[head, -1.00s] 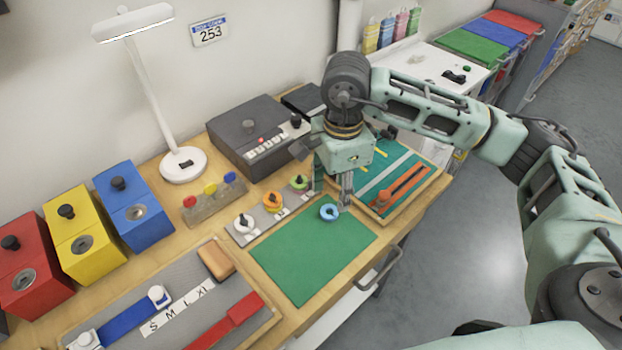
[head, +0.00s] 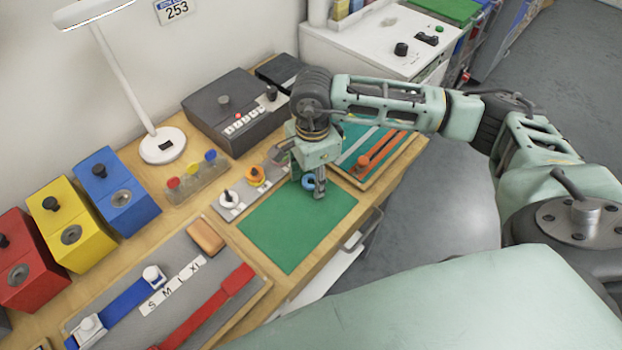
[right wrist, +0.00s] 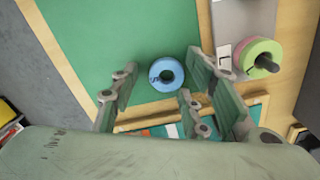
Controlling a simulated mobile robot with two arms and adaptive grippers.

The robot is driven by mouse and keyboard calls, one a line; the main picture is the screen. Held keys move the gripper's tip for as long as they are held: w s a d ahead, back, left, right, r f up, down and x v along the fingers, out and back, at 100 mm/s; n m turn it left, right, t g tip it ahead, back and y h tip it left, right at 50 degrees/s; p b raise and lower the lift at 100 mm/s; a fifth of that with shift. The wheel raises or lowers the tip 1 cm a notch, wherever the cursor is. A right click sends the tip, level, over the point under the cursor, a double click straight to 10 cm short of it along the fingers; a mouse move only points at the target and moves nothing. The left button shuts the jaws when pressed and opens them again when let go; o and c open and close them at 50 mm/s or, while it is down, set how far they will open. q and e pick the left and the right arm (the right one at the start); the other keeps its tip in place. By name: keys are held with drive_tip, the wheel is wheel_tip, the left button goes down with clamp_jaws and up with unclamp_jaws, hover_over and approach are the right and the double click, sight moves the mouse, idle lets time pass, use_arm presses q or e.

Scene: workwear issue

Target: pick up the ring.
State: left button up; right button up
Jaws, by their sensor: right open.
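A small blue ring (head: 307,183) lies flat near the back edge of the green mat (head: 290,235). My left gripper is not in view.
A grey rack with a white ring (head: 229,199) and an orange ring (head: 255,175) on pegs stands just behind the mat; a green-and-pink ring (right wrist: 258,56) is on its peg too. A tray (head: 378,150) with an orange strap lies right. The mat's front is clear.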

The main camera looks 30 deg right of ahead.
drive_tip(key=shift+c, duration=0.5)
drive_tip(key=c, duration=0.5)
drive_tip(key=shift+r, duration=0.1)
